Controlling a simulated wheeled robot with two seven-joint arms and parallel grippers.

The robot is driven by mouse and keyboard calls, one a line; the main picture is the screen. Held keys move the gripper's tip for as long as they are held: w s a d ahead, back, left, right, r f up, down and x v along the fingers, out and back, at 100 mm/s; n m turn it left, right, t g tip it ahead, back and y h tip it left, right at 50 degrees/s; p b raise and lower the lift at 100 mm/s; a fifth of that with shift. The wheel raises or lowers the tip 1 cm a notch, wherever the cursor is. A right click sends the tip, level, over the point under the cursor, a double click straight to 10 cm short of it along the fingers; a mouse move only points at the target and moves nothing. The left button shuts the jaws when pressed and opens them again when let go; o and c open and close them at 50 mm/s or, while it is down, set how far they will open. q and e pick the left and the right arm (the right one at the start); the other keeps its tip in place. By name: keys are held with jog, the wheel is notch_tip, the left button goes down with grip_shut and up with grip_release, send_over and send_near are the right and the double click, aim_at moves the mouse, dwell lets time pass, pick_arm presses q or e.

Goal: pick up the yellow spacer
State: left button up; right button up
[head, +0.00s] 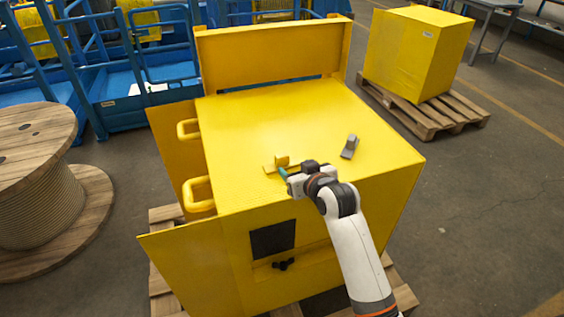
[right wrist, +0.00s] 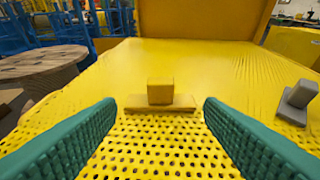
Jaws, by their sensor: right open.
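The yellow spacer (head: 281,162) is a small block on a wider flat base, standing on the yellow top of the large box (head: 300,110). In the right wrist view the spacer (right wrist: 160,92) is centred ahead, between and beyond the green fingers. My right gripper (head: 284,173) is open just in front of the spacer, with nothing between its fingers. In the right wrist view its open fingers (right wrist: 160,125) stand wide apart over a perforated yellow surface. The fingers do not touch the spacer. My left gripper is not in view.
A grey L-shaped part (head: 349,147) lies on the box top to the right of the spacer. A raised yellow panel (head: 270,55) stands at the back of the top. Yellow handles (head: 199,194) stick out on the left side. The top behind the spacer is clear.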

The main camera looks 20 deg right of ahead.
aim_at(284, 161)
jog(key=x, duration=0.6)
jog(key=p+x, duration=0.1)
jog(key=x, duration=0.3)
jog(key=shift+s+d+f, duration=0.1)
jog(key=shift+s+f, duration=0.05)
jog(key=shift+f, duration=0.25)
jog(key=shift+c, duration=0.5)
jog(key=shift+r, duration=0.1)
jog(key=c, duration=1)
